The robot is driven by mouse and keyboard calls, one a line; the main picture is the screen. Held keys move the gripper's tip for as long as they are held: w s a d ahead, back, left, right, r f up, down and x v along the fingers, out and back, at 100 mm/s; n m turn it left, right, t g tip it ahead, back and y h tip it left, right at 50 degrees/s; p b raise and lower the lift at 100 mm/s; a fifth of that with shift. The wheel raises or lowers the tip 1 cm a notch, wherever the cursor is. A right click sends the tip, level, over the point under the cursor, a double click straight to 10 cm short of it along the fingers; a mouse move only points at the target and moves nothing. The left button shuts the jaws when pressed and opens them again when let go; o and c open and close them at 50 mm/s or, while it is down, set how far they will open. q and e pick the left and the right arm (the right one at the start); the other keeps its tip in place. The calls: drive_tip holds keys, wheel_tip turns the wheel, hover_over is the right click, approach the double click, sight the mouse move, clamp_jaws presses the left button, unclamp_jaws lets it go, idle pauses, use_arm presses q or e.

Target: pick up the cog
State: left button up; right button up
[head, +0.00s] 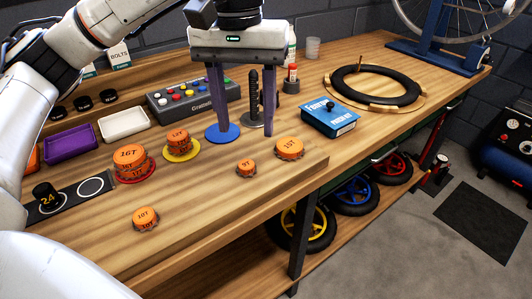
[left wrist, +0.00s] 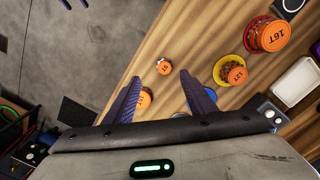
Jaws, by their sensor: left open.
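Several orange cogs are on the bench. The 16T cog (head: 129,158) sits on a red disc and a smaller cog (head: 178,139) on a yellow disc. The 15T cog (head: 289,148), 9T cog (head: 246,168) and 10T cog (head: 146,218) lie on bare wood. My left gripper (head: 245,134) is open and empty, pointing down above the bench, its fingers apart near the blue disc (head: 222,133). In the left wrist view the 15T cog (left wrist: 145,101) is partly hidden by a finger; the 9T cog (left wrist: 164,67) is clear. My right gripper's fingertips (left wrist: 75,4) show at the top edge, apart.
A button box (head: 195,99), a dark upright post (head: 254,98) and a blue box (head: 328,117) stand around the left gripper. A black ring on a wooden stand (head: 374,88) is further right. The bench's front edge (head: 290,180) is near the 15T cog. Bare wood lies around the loose cogs.

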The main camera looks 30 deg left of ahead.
use_arm(q)
drive_tip(key=a, duration=0.1)
hover_over(246, 164)
drive_tip(key=f, duration=0.4)
drive_tip(key=shift+s+a+b, duration=0.15)
drive_tip(key=shift+s+b, duration=0.05)
drive_tip(key=shift+b, duration=0.2)
drive_tip(key=f, duration=0.5)
drive_tip(key=shift+w+f, duration=0.2)
drive_tip(key=shift+f, duration=0.15)
drive_tip(key=shift+d, duration=0.2)
drive_tip(key=c, duration=1.1)
